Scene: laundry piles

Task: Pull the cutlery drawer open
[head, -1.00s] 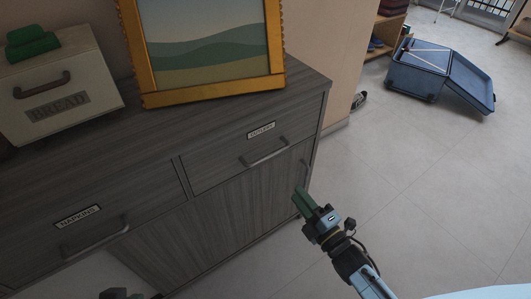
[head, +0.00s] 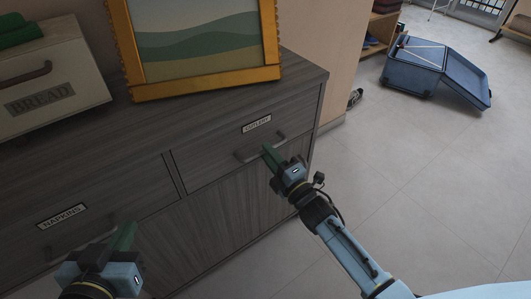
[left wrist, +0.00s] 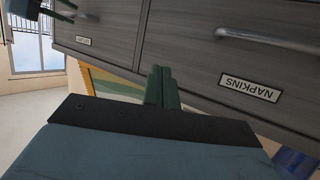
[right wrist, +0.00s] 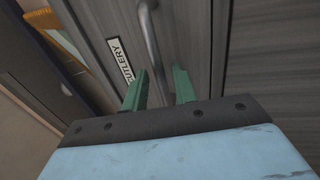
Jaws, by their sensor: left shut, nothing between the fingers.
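The cutlery drawer (head: 205,152) is the upper right drawer of a grey wood-grain cabinet, and its front looks shut. Its label (head: 257,123) sits above a metal bar handle (head: 248,155).
The napkins drawer (left wrist: 205,55) is beside the cutlery drawer, with its own bar handle (left wrist: 265,40). A framed picture (head: 200,91) and a bread box (head: 50,80) stand on the cabinet.

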